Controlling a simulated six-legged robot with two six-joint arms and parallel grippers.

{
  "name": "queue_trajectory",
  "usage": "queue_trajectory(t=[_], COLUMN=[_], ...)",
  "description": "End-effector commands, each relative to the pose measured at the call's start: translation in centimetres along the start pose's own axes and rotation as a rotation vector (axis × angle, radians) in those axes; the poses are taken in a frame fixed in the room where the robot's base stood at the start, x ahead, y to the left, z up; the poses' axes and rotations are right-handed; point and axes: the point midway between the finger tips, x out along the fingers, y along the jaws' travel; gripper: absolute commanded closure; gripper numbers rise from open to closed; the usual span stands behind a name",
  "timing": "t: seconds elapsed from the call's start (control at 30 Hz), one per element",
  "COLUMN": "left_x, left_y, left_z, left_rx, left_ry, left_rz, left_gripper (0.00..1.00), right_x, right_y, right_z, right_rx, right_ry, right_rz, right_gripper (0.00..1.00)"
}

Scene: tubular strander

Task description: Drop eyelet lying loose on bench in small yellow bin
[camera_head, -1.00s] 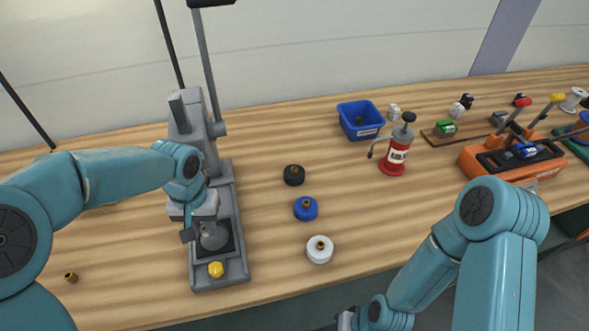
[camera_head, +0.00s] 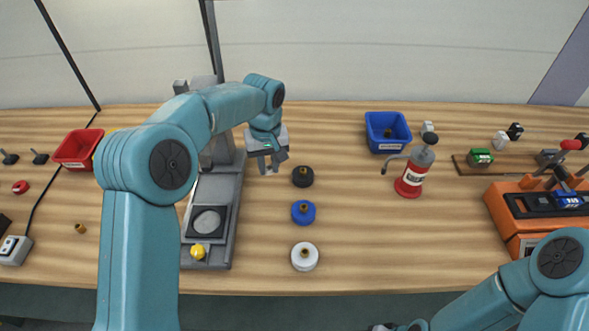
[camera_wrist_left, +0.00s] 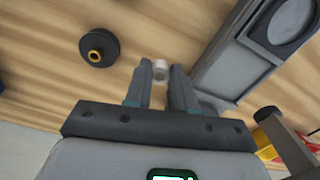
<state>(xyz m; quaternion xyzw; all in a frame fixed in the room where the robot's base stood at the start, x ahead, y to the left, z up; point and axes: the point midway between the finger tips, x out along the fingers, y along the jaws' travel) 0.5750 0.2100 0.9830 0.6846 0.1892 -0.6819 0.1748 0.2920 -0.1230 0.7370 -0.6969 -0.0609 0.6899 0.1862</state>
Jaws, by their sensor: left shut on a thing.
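My left gripper (camera_head: 267,172) is shut on a small pale grey ring-like piece, the eyelet (camera_wrist_left: 160,70), which shows between the fingertips in the left wrist view. The gripper is above the bench between the grey press and the black round pot. The small yellow bin (camera_head: 111,131) is mostly hidden behind my left arm, beside the red bin; a bit of yellow (camera_wrist_left: 262,142) also shows in the left wrist view. A brass eyelet-like piece (camera_head: 80,228) lies loose at the left of the bench. My right gripper (camera_head: 382,327) barely shows at the bottom edge.
The grey press (camera_head: 221,220) stands under my left arm. Black (camera_head: 303,177), blue (camera_head: 303,212) and white (camera_head: 305,257) pots line up to its right.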

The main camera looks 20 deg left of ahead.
Motion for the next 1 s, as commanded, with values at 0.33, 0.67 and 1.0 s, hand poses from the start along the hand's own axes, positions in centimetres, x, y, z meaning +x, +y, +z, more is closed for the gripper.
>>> queue_trajectory(t=[0.33,0.67,1.0], left_x=[-1.0,3.7,8.6], left_y=[0.1,0.1,0.5], left_z=[-5.2,-5.3,-5.2], left_rx=[-0.372,-0.391,-0.388], left_ry=[-0.01,-0.01,-0.01], left_rz=[0.01,0.01,0.011], left_gripper=[1.0,1.0,1.0], right_x=[-0.3,-0.6,-1.4], right_y=[-0.1,-0.2,-0.5], right_z=[0.0,0.0,0.1], right_rx=[-0.001,0.0,0.0], right_ry=[-0.001,-0.001,0.0], right_rz=[0.0,0.0,0.0], right_gripper=[0.57,0.57,0.57])
